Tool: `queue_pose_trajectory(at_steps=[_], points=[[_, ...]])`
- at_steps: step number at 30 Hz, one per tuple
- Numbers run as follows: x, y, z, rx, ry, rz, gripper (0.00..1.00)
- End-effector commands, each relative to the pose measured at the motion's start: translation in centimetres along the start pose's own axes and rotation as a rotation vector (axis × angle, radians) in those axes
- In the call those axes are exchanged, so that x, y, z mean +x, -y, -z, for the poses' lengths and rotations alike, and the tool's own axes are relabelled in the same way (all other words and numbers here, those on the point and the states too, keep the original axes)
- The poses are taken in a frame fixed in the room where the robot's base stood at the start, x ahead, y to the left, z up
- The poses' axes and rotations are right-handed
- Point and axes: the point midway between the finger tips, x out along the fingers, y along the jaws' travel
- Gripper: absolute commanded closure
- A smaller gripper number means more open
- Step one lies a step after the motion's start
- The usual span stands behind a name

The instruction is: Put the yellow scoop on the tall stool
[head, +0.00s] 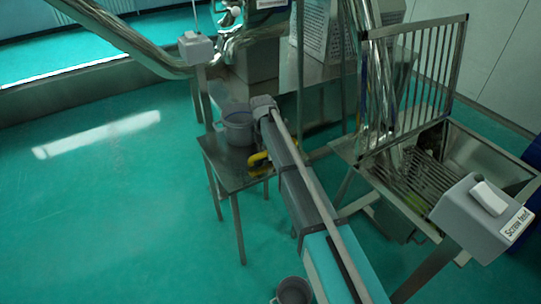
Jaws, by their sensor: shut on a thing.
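The tall stool (226,178) is a grey metal stand with a square top and thin legs, left of my arm in the head view. The yellow scoop (258,161) shows at the stool's right side, partly covered by my arm. My gripper (267,164) is mostly hidden behind my arm link, beside the scoop, and is shut on it. I cannot tell whether the scoop touches the stool top or hangs above it.
A grey bucket (238,131) stands at the back of the stool top. Another bucket (293,291) is on the floor below. A barred metal hopper (475,150) and a switch box (482,212) stand right. The green floor (100,200) left is clear.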

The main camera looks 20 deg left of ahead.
Motion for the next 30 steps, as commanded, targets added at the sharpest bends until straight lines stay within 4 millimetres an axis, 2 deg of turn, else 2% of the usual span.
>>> queue_pose_trajectory(at_steps=[8, 9, 13, 14, 30], points=[[0.44, -0.09, -0.01, 0.0, 0.0, 0.0, 1.0], [0.3, -0.06, -0.01, 0.0, 0.0, 0.0, 0.61], [0.29, -0.06, -0.02, 0.0, 0.0, 0.0, 0.37], [0.29, -0.06, -0.02, 0.0, 0.0, 0.0, 0.34], [-0.11, 0.03, -0.04, 0.001, 0.0, 0.0, 0.34]])
